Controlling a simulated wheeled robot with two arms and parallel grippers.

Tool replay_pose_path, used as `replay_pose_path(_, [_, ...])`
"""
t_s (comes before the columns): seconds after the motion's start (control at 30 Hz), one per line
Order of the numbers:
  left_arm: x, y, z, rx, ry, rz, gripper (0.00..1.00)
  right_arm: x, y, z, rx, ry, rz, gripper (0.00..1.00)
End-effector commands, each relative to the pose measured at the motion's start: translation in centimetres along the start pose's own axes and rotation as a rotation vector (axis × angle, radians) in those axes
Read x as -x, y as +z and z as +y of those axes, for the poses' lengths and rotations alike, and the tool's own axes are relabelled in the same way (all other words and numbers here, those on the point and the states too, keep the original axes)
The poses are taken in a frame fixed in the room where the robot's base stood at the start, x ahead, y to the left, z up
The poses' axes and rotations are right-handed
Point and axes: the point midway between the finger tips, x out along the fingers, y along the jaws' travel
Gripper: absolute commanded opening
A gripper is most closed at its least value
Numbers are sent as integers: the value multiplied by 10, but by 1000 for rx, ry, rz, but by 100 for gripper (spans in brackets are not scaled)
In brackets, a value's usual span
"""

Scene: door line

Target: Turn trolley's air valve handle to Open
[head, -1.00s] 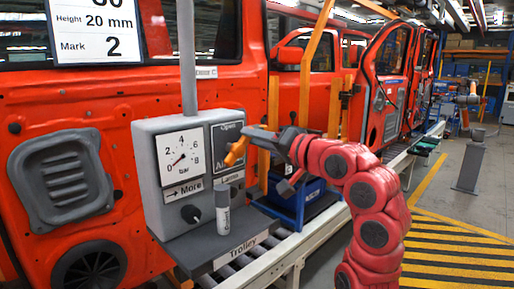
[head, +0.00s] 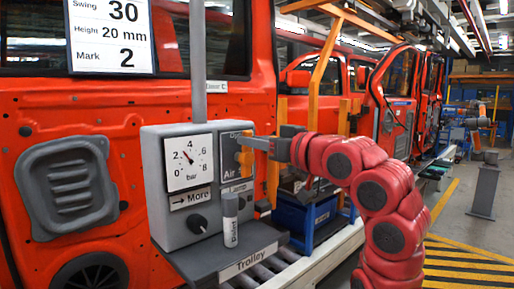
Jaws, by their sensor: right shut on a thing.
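The trolley's grey control box (head: 155,215) stands in front of the red car body. On its right part is a dark air valve plate (head: 233,178), with "Air" readable and "Open" at the top partly covered. The orange valve handle (head: 245,159) stands about upright on this plate. My right gripper (head: 250,143) comes in from the right and is shut on the handle's upper part, hiding some of it. The pressure gauge (head: 190,165) has its needle between 2 and 4 bar. My left gripper is not in view.
A black knob (head: 197,223) sits under the "More" label. A grey-white cylinder (head: 230,218) stands on the trolley shelf (head: 215,262) below the box. Yellow-striped floor (head: 465,265) lies at right.

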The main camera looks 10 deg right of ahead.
Motion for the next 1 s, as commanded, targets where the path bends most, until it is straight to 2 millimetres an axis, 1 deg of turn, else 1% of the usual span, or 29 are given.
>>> replay_pose_path(0.23, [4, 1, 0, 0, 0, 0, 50, 0, 1, -3, 60, -1, 0, 0])
replay_pose_path(0.7, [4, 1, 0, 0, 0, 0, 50, 0, 0, -3, 70, -1, -1, 0])
replay_pose_path(0.73, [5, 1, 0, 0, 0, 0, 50, 0, 0, -3, 70, -1, -1, 33])
replay_pose_path(0.87, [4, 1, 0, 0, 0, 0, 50, 0, 0, -3, 70, -1, 0, 56])
replay_pose_path(1.0, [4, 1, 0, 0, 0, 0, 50, 0, 0, -3, 69, -1, 0, 57])
